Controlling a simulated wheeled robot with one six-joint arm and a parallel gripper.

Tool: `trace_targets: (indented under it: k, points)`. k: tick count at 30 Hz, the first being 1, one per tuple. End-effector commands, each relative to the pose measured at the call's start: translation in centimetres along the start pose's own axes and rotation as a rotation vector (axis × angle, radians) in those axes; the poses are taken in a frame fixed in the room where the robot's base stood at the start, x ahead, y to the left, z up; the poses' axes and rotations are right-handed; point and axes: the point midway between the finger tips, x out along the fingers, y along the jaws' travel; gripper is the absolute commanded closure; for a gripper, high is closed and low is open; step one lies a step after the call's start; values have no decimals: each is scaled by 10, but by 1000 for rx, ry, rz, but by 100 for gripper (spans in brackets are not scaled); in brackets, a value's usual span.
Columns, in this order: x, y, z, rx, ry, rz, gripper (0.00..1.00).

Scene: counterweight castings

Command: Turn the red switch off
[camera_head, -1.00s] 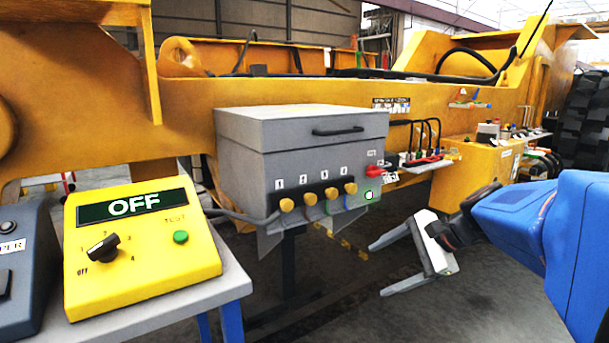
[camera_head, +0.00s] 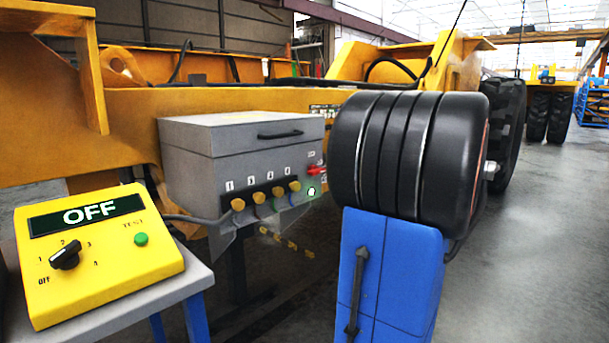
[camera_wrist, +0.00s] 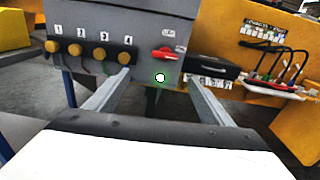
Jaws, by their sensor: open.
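The red switch (camera_wrist: 167,53) is on the right side of the grey box's front (camera_wrist: 145,35), below a small label. Its red handle lies roughly sideways. Just below it a round white-green lamp (camera_wrist: 160,77) glows. The switch also shows in the head view (camera_head: 316,170), at the edge of my arm. My gripper (camera_wrist: 158,78) is open and empty in the wrist view, its two fingers pointing at the box. The switch appears between and slightly above the fingertips, apparently without contact. In the head view my gripper is hidden behind my arm.
Several brass knobs (camera_wrist: 76,50) line the box front left of the switch. Right of the box is a shelf with black cables (camera_wrist: 275,88). A yellow control unit (camera_head: 100,250) reading OFF sits on a grey stand (camera_head: 150,305) at left.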

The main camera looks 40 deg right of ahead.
Motion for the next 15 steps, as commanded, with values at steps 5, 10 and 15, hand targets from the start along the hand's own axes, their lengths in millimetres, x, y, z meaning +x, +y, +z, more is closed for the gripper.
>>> trace_targets:
  k: [5, 10, 15]
  points:
    - [-10, -16, 4, 29, -30, -32, 25]
    - [2, -16, 5, 30, -31, -30, 25]
    - [25, -16, 5, 29, -30, -28, 25]
